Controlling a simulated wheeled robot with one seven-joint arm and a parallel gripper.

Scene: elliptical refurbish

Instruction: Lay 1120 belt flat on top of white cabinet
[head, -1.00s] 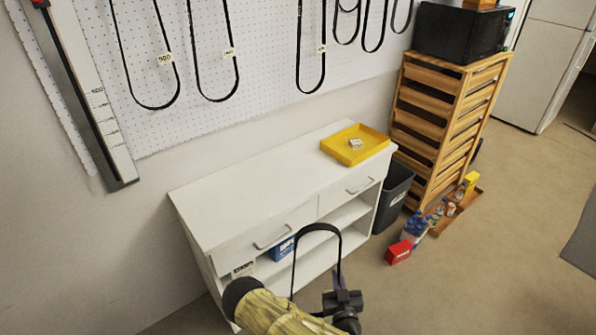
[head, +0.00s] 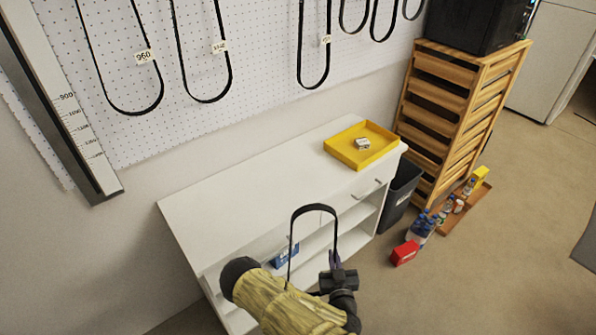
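The white cabinet (head: 228,206) stands against the pegboard wall, its top mostly bare. A black belt (head: 313,208) hangs as an upright loop at my gripper (head: 333,262), in front of the cabinet's front face as seen from the head. My gripper appears shut on the belt's lower right side, though the fingertips are small and partly hidden. The number on this belt cannot be read. My arm covers the loop's lower part.
A yellow tray (head: 385,156) with a small pale item (head: 362,144) sits at the cabinet top's right end. Several belts hang on the pegboard (head: 265,75). A dark bin (head: 398,193), wooden rack (head: 455,115) and red box (head: 404,253) stand to the right.

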